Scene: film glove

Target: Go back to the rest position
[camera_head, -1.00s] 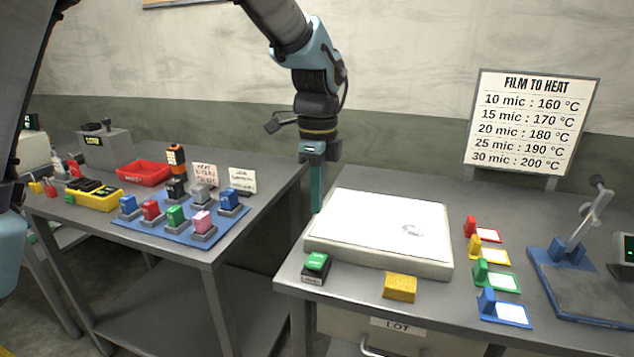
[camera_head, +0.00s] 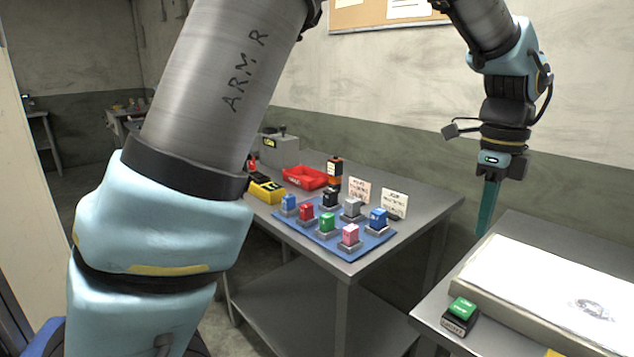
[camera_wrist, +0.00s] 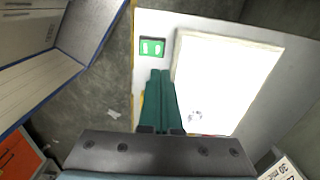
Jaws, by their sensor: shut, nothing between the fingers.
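My gripper (camera_head: 484,228) hangs pointing down at the right of the head view, beside the left end of the white-topped slab (camera_head: 540,272). Its green fingers are together with nothing between them. In the wrist view the shut fingers (camera_wrist: 160,74) reach up the middle, alongside the slab (camera_wrist: 228,82). The fingers appear apart from the slab; their exact height is unclear. My large arm links fill the left foreground of the head view.
A green-topped block (camera_head: 462,308) sits at the right table's near-left corner. On the left table are a blue mat (camera_head: 370,244) with several coloured stamps, a red tray (camera_head: 304,178) and a yellow tray (camera_head: 264,193). A gap of floor separates the tables.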

